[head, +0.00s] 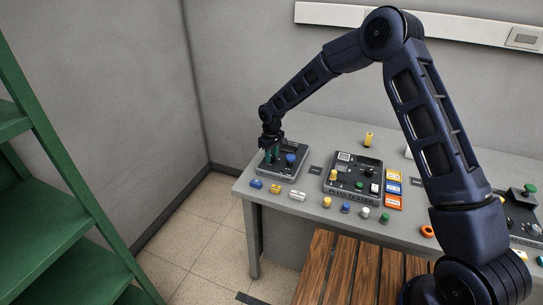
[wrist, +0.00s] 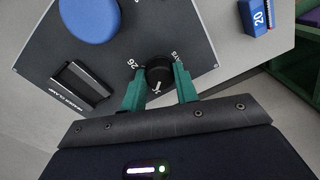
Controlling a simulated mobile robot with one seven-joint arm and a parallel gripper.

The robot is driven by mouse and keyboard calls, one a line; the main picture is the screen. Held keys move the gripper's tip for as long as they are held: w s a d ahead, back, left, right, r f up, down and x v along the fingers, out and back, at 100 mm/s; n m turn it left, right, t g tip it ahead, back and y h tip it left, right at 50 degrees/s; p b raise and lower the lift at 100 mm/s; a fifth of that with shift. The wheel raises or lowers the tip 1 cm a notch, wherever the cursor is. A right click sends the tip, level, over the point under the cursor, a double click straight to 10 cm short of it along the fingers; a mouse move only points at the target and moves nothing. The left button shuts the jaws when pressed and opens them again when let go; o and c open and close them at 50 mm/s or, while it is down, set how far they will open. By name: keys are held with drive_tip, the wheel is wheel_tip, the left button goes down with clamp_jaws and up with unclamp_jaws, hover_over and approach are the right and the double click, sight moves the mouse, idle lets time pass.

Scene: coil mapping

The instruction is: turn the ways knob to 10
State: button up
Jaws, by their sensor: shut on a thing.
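The ways knob (wrist: 160,74) is a small black round knob on a dark grey panel (wrist: 125,45). Its white pointer mark faces the lower edge of the wrist view, toward my gripper's palm. In the head view my gripper (head: 271,150) is at the panel (head: 290,173) at the table's left end, and the knob is hidden.
A big blue button (wrist: 90,18) and a slot (wrist: 80,86) share the panel. A blue block marked 20 (wrist: 259,17) lies beside it. Several coloured plugs and a plug tester (head: 337,185) stand to the right on the table. Green shelving (head: 55,185) stands at the left.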

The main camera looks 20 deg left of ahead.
sight(272, 156)
drive_tip(key=o, duration=1)
drive_tip(key=shift+r, duration=0.1)
wheel_tip(272, 156, up, 11)
drive_tip(key=shift+f, duration=0.15)
